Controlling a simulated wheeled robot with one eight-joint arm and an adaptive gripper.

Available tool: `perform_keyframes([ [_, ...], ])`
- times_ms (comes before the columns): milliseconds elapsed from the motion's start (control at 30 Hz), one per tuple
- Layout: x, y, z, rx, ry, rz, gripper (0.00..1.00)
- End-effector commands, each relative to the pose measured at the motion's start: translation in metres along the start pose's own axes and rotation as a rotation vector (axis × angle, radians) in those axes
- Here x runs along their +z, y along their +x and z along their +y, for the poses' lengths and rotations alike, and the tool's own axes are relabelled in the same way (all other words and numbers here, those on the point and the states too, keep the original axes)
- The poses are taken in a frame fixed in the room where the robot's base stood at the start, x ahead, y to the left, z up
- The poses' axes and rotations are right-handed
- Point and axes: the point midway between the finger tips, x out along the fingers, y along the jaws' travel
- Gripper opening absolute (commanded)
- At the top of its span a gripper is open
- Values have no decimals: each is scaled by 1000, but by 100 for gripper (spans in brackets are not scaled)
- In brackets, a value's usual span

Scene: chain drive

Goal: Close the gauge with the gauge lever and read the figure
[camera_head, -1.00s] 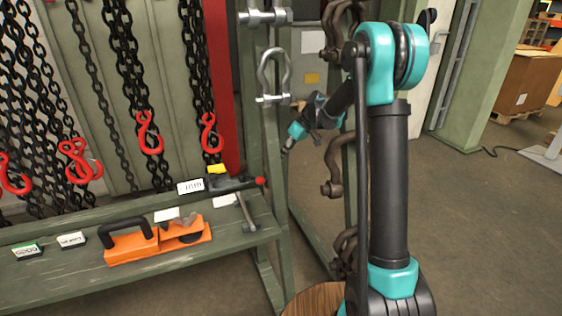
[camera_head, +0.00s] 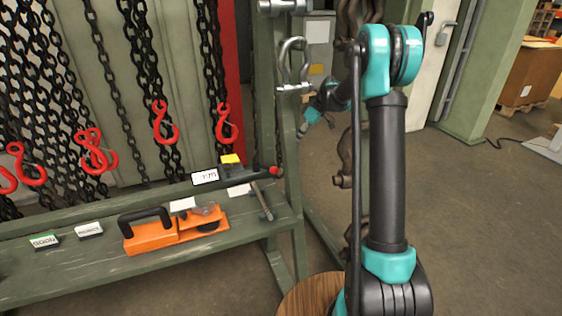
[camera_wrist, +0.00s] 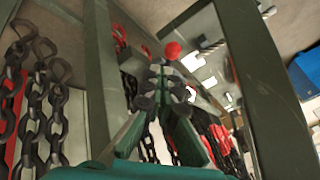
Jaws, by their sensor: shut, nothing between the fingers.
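The red ball also shows in the wrist view (camera_wrist: 172,50), beyond my fingers. A white display (camera_head: 205,177) is at the gauge's left; its figure is too small to read. My gripper (camera_wrist: 163,90) is shut and empty, apart from the ball. In the head view its tip (camera_head: 303,130) is small, right of the post and above the lever.
The green bench (camera_head: 170,263) also carries an orange tool (camera_head: 150,238) with a black handle and small labels. Chains with red hooks (camera_head: 165,124) hang behind. A green post (camera_head: 265,100) with a shackle (camera_head: 294,68) stands near my arm. The floor at right is open.

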Motion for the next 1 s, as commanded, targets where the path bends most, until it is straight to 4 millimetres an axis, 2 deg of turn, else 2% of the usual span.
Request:
perform_keyframes([
  [167,0,12,0,0,0,0,0],
  [600,0,83,0,0,-1,0,0],
  [800,0,98,-1,-1,0,0,0],
  [1000,0,100,0,0,1,0,0],
])
